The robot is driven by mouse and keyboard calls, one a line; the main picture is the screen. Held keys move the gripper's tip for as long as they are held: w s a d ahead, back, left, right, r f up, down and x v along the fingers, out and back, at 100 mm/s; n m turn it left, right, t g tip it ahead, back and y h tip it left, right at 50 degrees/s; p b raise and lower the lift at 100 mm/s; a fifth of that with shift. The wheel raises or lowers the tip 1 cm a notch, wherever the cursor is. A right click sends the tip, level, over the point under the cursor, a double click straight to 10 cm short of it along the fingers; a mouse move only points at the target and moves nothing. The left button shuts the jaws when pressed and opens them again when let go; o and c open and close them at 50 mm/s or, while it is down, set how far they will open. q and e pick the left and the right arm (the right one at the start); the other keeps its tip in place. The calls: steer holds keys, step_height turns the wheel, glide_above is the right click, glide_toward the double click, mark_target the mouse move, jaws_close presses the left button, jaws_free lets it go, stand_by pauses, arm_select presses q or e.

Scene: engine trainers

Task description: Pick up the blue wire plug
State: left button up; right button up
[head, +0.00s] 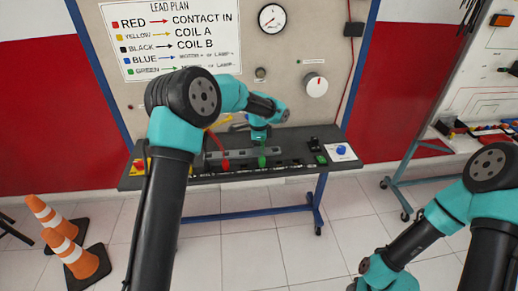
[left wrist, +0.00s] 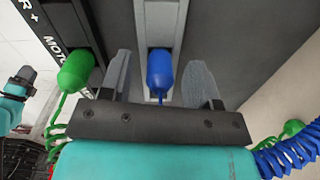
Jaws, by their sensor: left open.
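The blue wire plug (left wrist: 160,69) sits upright in a light slotted strip in the left wrist view, with a blue wire at its near end. My left gripper (left wrist: 166,80) is open, with one grey finger on each side of the plug and visible gaps between. In the head view my left gripper (head: 259,137) is over the middle of the bench, and I cannot make out the blue plug there. My right arm shows at the lower right of the head view, but its gripper is out of the picture.
A green plug (left wrist: 75,70) stands left of the left finger; another green plug (left wrist: 293,128) is at the lower right, near a blue coiled cable (left wrist: 285,155). The bench (head: 200,182) also carries a red plug (head: 225,164). Cones (head: 85,262) stand on the floor at left.

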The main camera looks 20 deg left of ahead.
stand_by(0.3)
arm_select(q)
steer(key=c, duration=1)
steer(key=shift+r, duration=0.1)
step_height(320, 180, up, 10)
steer(key=shift+f, duration=0.1)
stand_by(0.5)
